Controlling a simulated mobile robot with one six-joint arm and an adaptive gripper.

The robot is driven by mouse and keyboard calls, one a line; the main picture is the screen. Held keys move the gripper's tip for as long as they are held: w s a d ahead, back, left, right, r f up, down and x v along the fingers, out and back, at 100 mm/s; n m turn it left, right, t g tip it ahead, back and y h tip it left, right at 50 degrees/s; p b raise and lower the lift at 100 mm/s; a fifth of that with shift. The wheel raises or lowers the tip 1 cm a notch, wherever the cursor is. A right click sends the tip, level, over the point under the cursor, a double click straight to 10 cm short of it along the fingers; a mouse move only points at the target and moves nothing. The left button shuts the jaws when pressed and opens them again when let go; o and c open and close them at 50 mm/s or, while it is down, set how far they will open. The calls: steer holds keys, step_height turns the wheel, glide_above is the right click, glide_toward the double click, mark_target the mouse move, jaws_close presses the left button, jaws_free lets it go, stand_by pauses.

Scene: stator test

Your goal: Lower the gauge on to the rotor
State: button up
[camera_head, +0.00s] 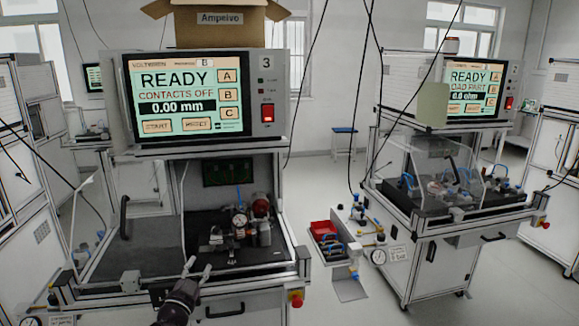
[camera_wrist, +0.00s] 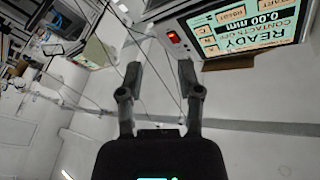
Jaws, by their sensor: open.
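A dial gauge (camera_head: 239,220) with a round white face stands on the dark work plate inside the left test station. A red and dark round part (camera_head: 261,207) is just right of and behind it. The rotor is too small to pick out clearly, and I cannot tell whether the gauge touches it. My gripper (camera_head: 197,275) is at the front edge of this station, apart from the gauge. In the wrist view my gripper (camera_wrist: 158,75) is open, with nothing between the fingers.
The left station's screen (camera_head: 183,94) reads READY, CONTACTS OFF, 0.00 mm. A clear panel with a dark handle (camera_head: 124,217) stands at the left side of the bay. A red emergency button (camera_head: 296,299) is at the front right corner. A second station (camera_head: 455,190) stands right.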

steer(key=w+d+f+g+h+p, duration=0.1)
steer(key=d+f+g+h+p, duration=0.2)
steer(key=d, duration=0.6)
steer(key=w+d+f+n+g, duration=0.15)
steer(key=d+g, duration=0.25)
steer(key=d, duration=0.4)
steer(key=d+f+m+g+h+p, duration=0.1)
steer(key=d+f+g+h+p, duration=0.2)
steer(key=d, duration=0.6)
steer(key=s+d+f+n+g+y+p, duration=0.4)
steer(key=s+d+n+g+y, duration=0.4)
steer(key=d, duration=0.5)
steer(key=s+g+y, duration=0.1)
steer(key=s, duration=0.1)
steer(key=shift+s+d+f+g+y, duration=0.3)
steer(key=shift+s+d+g, duration=0.05)
steer(key=shift+g, duration=0.05)
